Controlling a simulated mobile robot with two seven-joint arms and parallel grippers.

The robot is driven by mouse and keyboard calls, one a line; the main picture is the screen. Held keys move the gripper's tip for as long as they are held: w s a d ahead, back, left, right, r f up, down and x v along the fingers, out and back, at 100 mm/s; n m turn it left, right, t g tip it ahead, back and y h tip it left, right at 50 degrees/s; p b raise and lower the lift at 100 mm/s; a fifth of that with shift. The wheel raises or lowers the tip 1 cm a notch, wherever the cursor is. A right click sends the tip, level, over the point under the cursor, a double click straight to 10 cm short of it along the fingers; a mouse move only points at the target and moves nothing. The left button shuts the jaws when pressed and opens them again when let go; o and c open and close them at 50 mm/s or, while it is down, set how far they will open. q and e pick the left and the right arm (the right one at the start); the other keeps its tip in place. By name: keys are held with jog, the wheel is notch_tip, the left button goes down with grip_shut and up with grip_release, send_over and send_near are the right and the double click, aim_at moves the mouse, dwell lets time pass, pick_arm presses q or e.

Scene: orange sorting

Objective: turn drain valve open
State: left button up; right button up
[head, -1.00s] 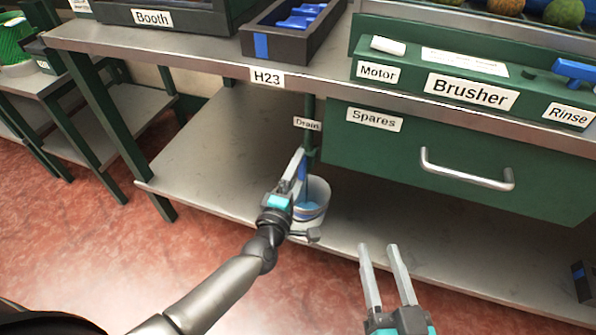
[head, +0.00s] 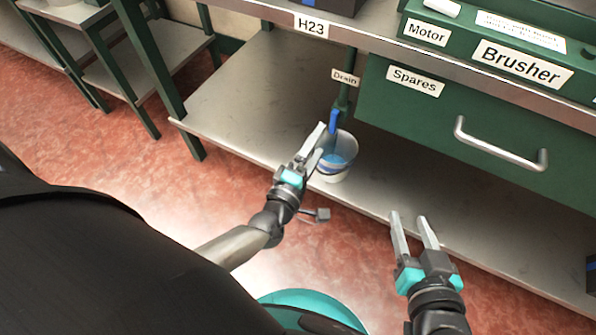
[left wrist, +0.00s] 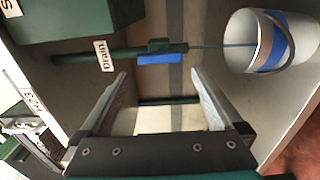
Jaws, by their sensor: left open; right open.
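The drain valve's blue lever (head: 334,121) hangs on a green pipe (head: 343,95) beside the "Drain" label (head: 345,77). In the left wrist view the blue lever (left wrist: 160,58) lies along the pipe, just beyond my fingertips. A white bucket (head: 333,170) with a blue band stands below the pipe. A thin line runs from the pipe's end into the bucket (left wrist: 240,35). My left gripper (head: 318,140) is open and empty in front of the lever, seemingly not touching it. My right gripper (head: 409,216) is open and empty near the lower shelf's front edge.
The lower shelf (head: 240,110) is clear left of the bucket. The green "Spares" drawer (head: 440,130) with a metal handle (head: 500,148) is to the right of the pipe. The bench top (head: 270,12) overhangs above. Another table (head: 150,55) stands at left.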

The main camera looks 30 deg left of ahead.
pick_arm(q)
jog(key=s+p, duration=0.2)
jog(key=s, duration=0.6)
jog(key=shift+s+a, duration=0.15)
jog(key=shift+s, duration=0.1)
pick_arm(e)
jog(key=shift+s+d+f+g+h, duration=0.15)
jog(key=shift+s+d+g+h, duration=0.25)
jog(key=shift+d+g, duration=0.3)
jog(key=shift+s+d+f+g+h, duration=0.15)
jog(key=shift+s+d+g+h, duration=0.25)
jog(key=shift+d+g, duration=0.35)
jog(key=shift+s+d+f+g+h, duration=0.15)
jog(key=shift+s+d+g+h, duration=0.2)
jog(key=shift+d+g, duration=0.35)
jog(key=shift+d, duration=0.2)
jog(key=shift+w, duration=0.1)
